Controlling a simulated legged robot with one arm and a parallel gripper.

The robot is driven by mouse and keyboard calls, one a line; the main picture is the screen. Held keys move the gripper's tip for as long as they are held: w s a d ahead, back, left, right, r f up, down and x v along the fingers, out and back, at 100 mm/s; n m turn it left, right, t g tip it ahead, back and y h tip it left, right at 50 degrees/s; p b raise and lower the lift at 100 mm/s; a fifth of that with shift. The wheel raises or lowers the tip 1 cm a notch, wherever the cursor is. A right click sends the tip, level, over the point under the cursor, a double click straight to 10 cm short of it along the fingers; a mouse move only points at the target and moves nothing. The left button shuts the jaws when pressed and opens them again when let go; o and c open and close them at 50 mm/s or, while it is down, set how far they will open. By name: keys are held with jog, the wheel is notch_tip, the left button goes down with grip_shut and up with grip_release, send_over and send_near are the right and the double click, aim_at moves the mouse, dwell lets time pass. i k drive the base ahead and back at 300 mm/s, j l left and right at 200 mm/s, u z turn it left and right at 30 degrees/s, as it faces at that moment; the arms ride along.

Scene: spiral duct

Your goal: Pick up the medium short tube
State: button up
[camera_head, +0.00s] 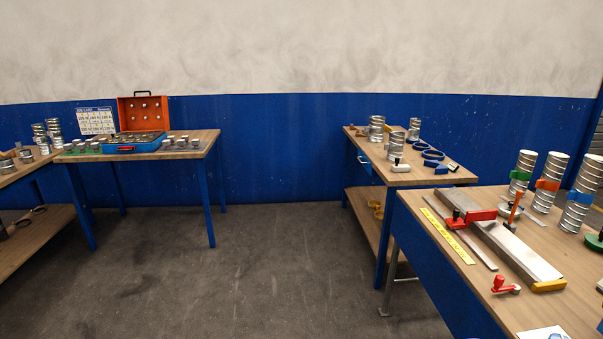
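My gripper is not in view. Several silver ribbed tubes stand upright, and I cannot tell which is the medium short tube. On the near right bench stand a tube with a green band (525,161), one with an orange band (552,167) and one with a blue band (586,177). On the middle bench stand a tube at the back (377,128), a tube nearer the front (397,143) and a smaller one to the right (414,128). More tubes (54,130) stand at the far left.
The near right bench (440,282) also holds a long metal bar (512,248), a yellow ruler (447,236) and a red tool (505,286). An open orange case (143,113) sits on the back left table (207,137). The floor (245,270) between the benches is clear.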

aim_at(394, 146)
jog(key=i, duration=1.8)
jog(key=i+z, duration=0.2)
jog(key=i, duration=0.4)
jog(key=i+z, duration=0.2)
jog(key=i, duration=0.4)
jog(key=i+j+z, duration=0.25)
jog(key=i, duration=0.3)
jog(key=i+z, duration=0.3)
jog(key=i+j+z, duration=0.1)
jog(key=i+z, duration=0.15)
jog(key=i, duration=0.3)
